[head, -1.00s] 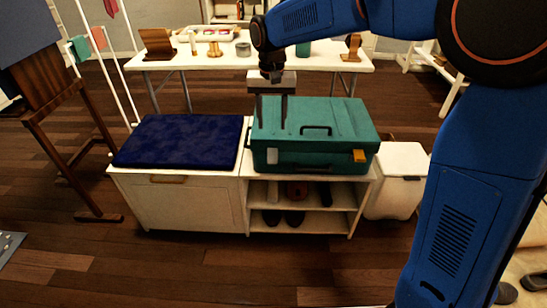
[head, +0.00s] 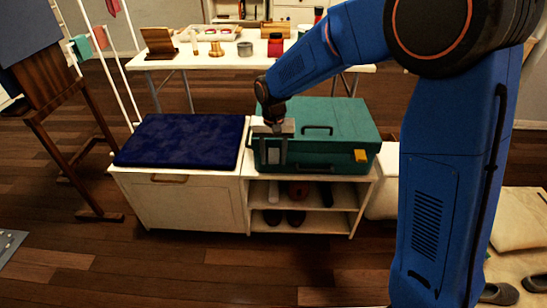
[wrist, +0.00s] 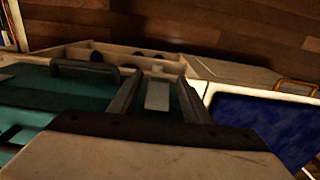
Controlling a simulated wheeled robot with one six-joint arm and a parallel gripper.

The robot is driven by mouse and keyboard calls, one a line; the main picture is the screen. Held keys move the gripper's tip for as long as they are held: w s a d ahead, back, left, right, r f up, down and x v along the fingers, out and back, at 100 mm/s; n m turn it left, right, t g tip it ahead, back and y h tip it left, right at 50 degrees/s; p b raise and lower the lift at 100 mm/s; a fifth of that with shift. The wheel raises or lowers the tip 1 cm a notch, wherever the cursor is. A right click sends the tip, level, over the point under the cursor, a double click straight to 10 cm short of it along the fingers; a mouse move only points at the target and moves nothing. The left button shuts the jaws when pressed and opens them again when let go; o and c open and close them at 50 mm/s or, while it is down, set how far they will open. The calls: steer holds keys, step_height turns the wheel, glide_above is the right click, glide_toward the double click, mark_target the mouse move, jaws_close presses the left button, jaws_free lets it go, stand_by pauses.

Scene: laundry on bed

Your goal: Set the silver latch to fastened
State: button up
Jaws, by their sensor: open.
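The teal case (head: 340,118) lies closed on the white bench, with a dark handle on its lid. The silver latch (head: 273,157) is on the left part of the case's front, partly hidden by my gripper. In the wrist view the latch (wrist: 157,95) is a pale plate between my two fingers, with a gap on each side. I cannot tell whether it is fastened. My gripper (head: 272,167) points down at the case's front, open around the latch and holding nothing. The fingers also show in the wrist view (wrist: 160,76).
A yellow latch (head: 360,155) is on the right of the case's front. A dark blue cushion (head: 180,140) lies left of the case on the white bench (head: 190,205). Shoes sit on the shelves below. A white table (head: 215,62) with small objects stands behind.

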steer(key=shift+f, duration=0.25)
steer(key=c, duration=0.9)
steer(key=shift+c, duration=0.2)
steer(key=shift+t, duration=0.3)
steer(key=shift+w+f+t, duration=0.1)
steer(key=shift+f+t, duration=0.15)
steer(key=shift+t, duration=0.45)
steer(key=shift+w+f+t, duration=0.1)
steer(key=shift+f+t, duration=0.15)
steer(key=shift+t, duration=0.45)
steer(key=shift+f+t, duration=0.15)
steer(key=shift+t, duration=0.35)
steer(key=shift+w+f+t, duration=0.25)
steer(key=shift+t, duration=0.75)
